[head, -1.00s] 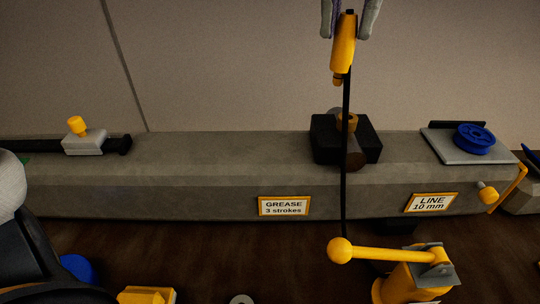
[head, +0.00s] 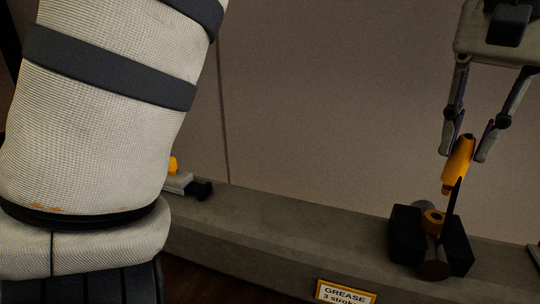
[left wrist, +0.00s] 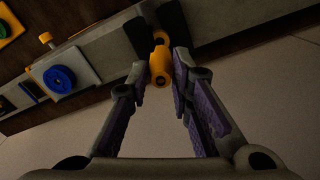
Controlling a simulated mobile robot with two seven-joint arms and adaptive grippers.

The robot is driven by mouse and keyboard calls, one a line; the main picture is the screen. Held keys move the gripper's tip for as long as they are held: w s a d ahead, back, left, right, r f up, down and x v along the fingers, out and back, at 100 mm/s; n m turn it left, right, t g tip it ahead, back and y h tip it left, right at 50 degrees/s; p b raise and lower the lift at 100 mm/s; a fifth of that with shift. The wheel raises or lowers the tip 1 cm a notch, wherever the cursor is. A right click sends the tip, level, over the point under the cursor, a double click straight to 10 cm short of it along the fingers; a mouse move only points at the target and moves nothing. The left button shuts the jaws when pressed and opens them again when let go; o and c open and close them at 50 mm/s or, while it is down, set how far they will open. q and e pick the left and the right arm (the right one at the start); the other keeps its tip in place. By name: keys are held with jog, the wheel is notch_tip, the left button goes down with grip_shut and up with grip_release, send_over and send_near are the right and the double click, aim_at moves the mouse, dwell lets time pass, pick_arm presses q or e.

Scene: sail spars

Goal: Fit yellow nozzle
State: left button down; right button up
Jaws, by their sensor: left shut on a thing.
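The yellow nozzle (head: 459,158) is between the fingers of my left gripper (head: 464,152), which is shut on it. It is tilted, its narrow tip pointing down, just above a brass-coloured ring fitting (head: 433,217). A gap shows between tip and fitting. The fitting sits on a brown cylinder (head: 434,270) in a black block (head: 406,236). My right gripper is not in view.
The block stands on a long grey beam (head: 300,233) with a grease label (head: 346,293). A yellow-knobbed grey slider (head: 178,183) is at its left end. My pale arm fills the left. The left wrist view shows a blue wheel (left wrist: 60,80) on a grey plate. A plain wall is behind.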

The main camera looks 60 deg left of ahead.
aim_at(454, 176)
pick_arm(q)
jog(key=shift+w+f, duration=0.1)
jog(key=shift+f, duration=1.5)
jog(key=shift+f, duration=0.35)
jog(key=shift+f, duration=0.9)
jog(key=shift+f, duration=0.15)
jog(key=c, duration=1.4)
grip_release()
jog(key=shift+o, duration=0.2)
